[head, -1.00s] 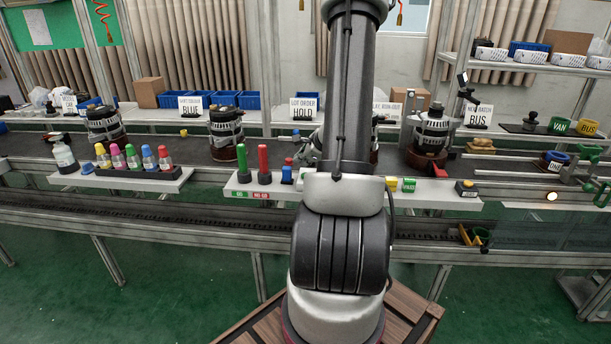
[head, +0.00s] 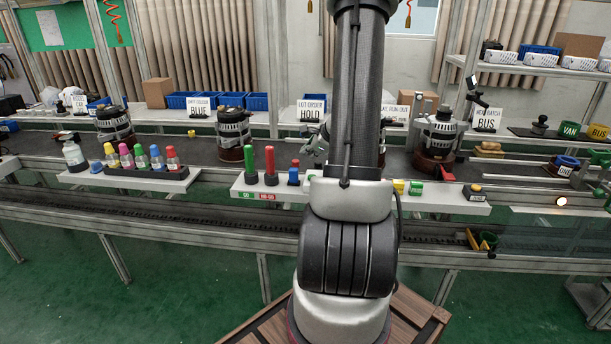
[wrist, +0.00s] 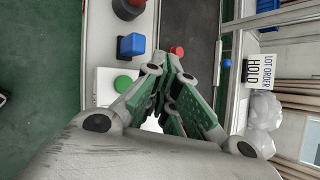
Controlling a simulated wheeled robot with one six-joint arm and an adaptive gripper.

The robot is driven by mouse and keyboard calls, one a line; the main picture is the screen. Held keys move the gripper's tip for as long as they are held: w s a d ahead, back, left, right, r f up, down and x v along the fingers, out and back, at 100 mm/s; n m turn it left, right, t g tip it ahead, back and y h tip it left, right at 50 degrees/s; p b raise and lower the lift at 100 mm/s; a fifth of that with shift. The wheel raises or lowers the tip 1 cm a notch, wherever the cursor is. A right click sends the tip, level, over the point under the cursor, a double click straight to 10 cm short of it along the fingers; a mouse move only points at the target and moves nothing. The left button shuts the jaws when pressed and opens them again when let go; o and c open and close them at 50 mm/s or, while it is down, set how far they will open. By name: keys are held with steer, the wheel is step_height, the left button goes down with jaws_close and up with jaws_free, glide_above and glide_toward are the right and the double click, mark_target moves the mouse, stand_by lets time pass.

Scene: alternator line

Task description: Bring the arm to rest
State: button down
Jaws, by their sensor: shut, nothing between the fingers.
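My arm rises in the middle of the head view, hiding part of the line behind it. My gripper (head: 315,150) shows just left of the arm, above the conveyor. In the wrist view my gripper (wrist: 170,68) has its green-padded fingers closed together at the tips with nothing between them. A blue block (wrist: 131,45) and a green button (wrist: 122,83) lie to the left of the fingers there. A red-topped piece (wrist: 177,51) shows just beyond the fingertips.
The front shelf holds green and red plugs (head: 250,165) and several coloured bottles (head: 141,157). Alternators stand on the conveyor at left (head: 233,136) and right (head: 438,140). The HOLD sign (head: 311,109) stands behind. Green floor in front is clear.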

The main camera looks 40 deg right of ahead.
steer(key=shift+a, duration=0.2)
steer(key=s+a+r+n+g+y, duration=0.2)
steer(key=s+a+n+g, duration=0.1)
steer(key=s+a+n, duration=0.45)
steer(key=s+a+r+n+g+y, duration=0.2)
steer(key=s+a+r+n+y, duration=0.1)
steer(key=s+a+n, duration=0.4)
steer(key=s+a+r+n+h, duration=0.3)
steer(key=s+a+r+n, duration=0.4)
steer(key=a+r+n, duration=0.4)
steer(key=r+n, duration=0.1)
steer(key=n, duration=0.2)
steer(key=shift+s+r+h, duration=0.35)
steer(key=shift+s+h, duration=0.05)
